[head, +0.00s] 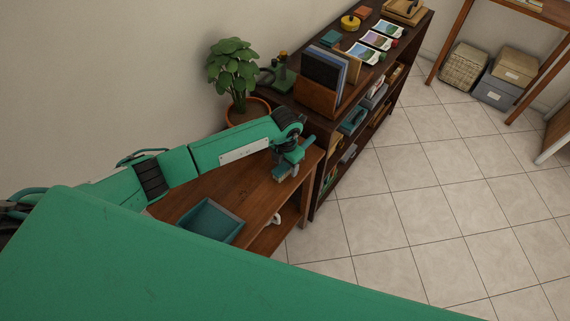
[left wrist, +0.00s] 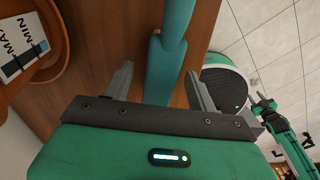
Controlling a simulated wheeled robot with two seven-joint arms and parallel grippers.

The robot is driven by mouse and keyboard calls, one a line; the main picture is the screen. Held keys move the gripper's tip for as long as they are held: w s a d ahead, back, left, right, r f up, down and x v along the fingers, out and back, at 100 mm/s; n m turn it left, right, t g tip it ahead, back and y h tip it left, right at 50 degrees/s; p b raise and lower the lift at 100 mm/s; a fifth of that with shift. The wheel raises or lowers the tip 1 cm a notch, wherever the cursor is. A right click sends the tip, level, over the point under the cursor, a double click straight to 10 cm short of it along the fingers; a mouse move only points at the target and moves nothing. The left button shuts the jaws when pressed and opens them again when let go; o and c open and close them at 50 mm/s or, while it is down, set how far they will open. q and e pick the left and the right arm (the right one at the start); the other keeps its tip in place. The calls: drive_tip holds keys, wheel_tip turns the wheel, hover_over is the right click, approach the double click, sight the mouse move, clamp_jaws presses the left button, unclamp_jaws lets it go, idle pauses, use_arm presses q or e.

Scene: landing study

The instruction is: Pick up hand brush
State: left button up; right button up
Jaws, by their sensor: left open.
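A teal tray or dustpan (head: 211,221) lies on the wooden bench (head: 252,195). A potted plant (head: 233,70) stands behind the arm. A dark bookcase (head: 325,128) with files and books stands close to the gripper's right. The tiled floor (head: 420,200) further right is clear.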

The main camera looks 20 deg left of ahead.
use_arm(q)
drive_tip(key=shift+f, duration=0.6)
drive_tip(key=c, duration=0.9)
use_arm(e)
drive_tip(key=shift+w+d+r, duration=0.1)
drive_tip(key=shift+w+d, duration=0.1)
drive_tip(key=shift+d, duration=0.45)
drive_tip(key=shift+a, duration=0.1)
